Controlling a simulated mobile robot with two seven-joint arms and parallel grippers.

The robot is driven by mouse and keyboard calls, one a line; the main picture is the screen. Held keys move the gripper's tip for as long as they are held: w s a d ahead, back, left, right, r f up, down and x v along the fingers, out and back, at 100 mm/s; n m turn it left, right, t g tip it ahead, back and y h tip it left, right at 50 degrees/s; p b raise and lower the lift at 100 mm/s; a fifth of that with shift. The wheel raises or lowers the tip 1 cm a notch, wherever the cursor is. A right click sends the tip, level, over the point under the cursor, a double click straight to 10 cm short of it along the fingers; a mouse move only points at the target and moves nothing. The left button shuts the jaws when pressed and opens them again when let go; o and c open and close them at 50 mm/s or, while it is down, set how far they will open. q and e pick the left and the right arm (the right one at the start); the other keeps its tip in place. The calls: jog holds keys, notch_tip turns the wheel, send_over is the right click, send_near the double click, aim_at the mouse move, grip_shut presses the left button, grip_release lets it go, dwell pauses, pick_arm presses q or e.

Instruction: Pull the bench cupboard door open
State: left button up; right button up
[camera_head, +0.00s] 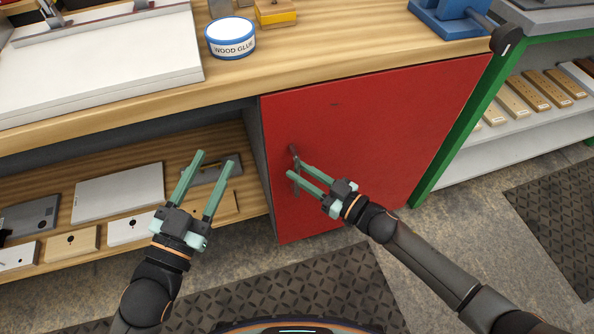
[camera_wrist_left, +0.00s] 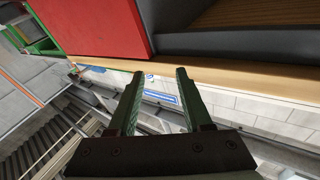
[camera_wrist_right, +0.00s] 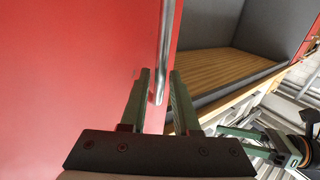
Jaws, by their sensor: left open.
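The red cupboard door (camera_head: 375,130) under the bench looks closed against its front. Its upright metal handle (camera_head: 295,153) is near the door's left edge. My right gripper (camera_head: 295,168) is at the handle, with a finger on either side of it. In the right wrist view the handle bar (camera_wrist_right: 166,45) runs down between the fingertips (camera_wrist_right: 160,75); whether they press on it I cannot tell. My left gripper (camera_head: 218,158) is open and empty, in front of the open shelf left of the door.
The bench top (camera_head: 330,50) carries a wood glue tub (camera_head: 230,38) and a white board (camera_head: 100,75). The open shelf (camera_head: 60,170) holds several flat pieces. A green-framed rack (camera_head: 460,130) stands right of the door. Dark mats (camera_head: 300,295) lie on the floor.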

pick_arm(q)
jog(key=shift+s+d+r+m+t+h, duration=0.1)
jog(key=shift+r+m+t+h, duration=0.25)
jog(key=shift+r, duration=0.7)
pick_arm(e)
jog(key=shift+w+a, duration=0.45)
jog(key=shift+a, duration=0.15)
grip_shut()
